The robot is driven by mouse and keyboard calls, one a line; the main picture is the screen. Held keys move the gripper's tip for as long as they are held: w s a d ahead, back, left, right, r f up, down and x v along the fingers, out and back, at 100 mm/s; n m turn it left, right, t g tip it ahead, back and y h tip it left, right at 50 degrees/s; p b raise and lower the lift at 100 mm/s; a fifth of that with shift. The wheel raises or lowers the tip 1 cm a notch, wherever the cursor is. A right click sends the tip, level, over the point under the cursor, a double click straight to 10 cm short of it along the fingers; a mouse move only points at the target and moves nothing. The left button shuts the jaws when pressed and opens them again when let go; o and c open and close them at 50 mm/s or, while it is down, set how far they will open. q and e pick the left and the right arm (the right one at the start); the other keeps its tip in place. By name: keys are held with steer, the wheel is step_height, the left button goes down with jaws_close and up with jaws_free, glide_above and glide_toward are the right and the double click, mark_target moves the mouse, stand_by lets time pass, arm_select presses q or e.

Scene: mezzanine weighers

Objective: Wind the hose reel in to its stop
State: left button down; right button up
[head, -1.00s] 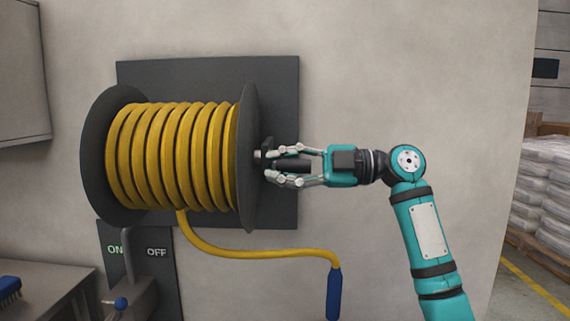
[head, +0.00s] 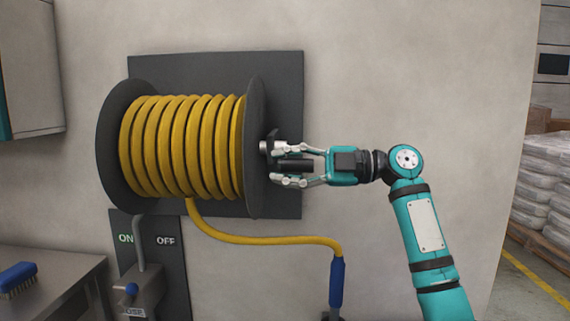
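The hose reel (head: 112,150) is mounted on a dark wall plate (head: 285,80), with yellow hose (head: 185,150) wound in several even turns between two dark discs. A free length of hose (head: 265,240) runs from the reel's underside to a blue nozzle (head: 337,284) hanging at lower right. A crank with a black handle (head: 296,165) sticks out from the right disc. My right gripper (head: 281,165) is open, its fingers above and below the handle with small gaps. My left gripper is out of view.
A bench (head: 60,285) with a blue brush (head: 18,277) is at lower left. Wrapped pallet goods (head: 545,180) stand at far right. The wall between is bare.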

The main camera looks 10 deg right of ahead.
steer(key=o, duration=0.3)
steer(key=shift+d, duration=0.15)
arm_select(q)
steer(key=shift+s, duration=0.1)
arm_select(e)
steer(key=shift+r, duration=0.1)
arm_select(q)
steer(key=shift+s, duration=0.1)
arm_select(e)
steer(key=v, duration=1.2)
